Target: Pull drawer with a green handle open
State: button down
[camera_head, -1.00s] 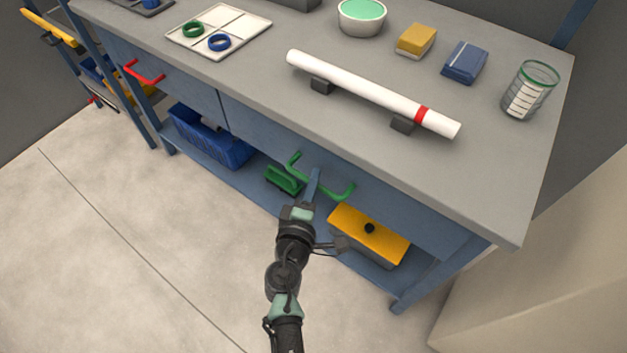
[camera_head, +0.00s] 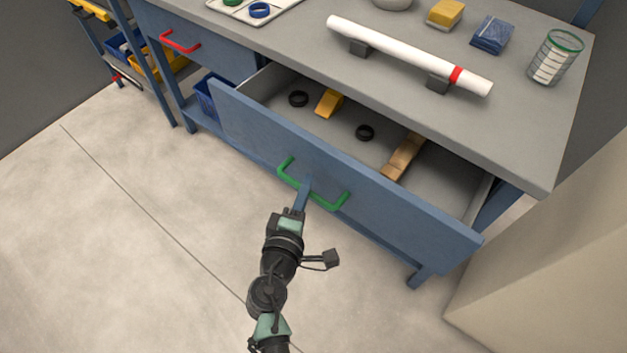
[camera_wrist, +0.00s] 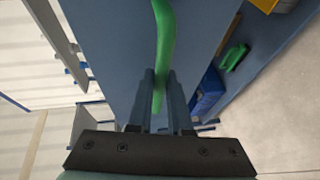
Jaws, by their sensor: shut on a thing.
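The blue drawer (camera_head: 400,218) with the green handle (camera_head: 329,204) stands well out from under the worktop. Its inside shows from above. My gripper (camera_head: 303,192) is shut on the green handle near its middle, in front of the drawer face. In the wrist view, the two fingers of my gripper (camera_wrist: 160,85) close around the green handle (camera_wrist: 165,40), with the blue drawer front (camera_wrist: 110,40) behind. The drawer holds two black rings (camera_head: 298,99), a yellow block (camera_head: 329,102) and a brown wooden piece (camera_head: 403,156).
A second drawer with a red handle (camera_head: 180,42) is shut at the left. On the grey worktop (camera_head: 540,150) lie a white pipe (camera_head: 400,52), yellow and blue blocks and a glass jar (camera_head: 555,58). A beige block (camera_head: 560,260) stands at the right. The floor in front is clear.

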jog(key=s+a+b, duration=0.2)
jog(key=s+a, duration=0.5)
jog(key=s, duration=0.2)
jog(key=shift+s, duration=0.35)
jog(key=c, duration=0.8)
grip_release()
jog(key=shift+c, duration=0.2)
jog(key=p+v, duration=0.1)
jog(key=v, duration=1.2)
jog(key=shift+w, duration=0.1)
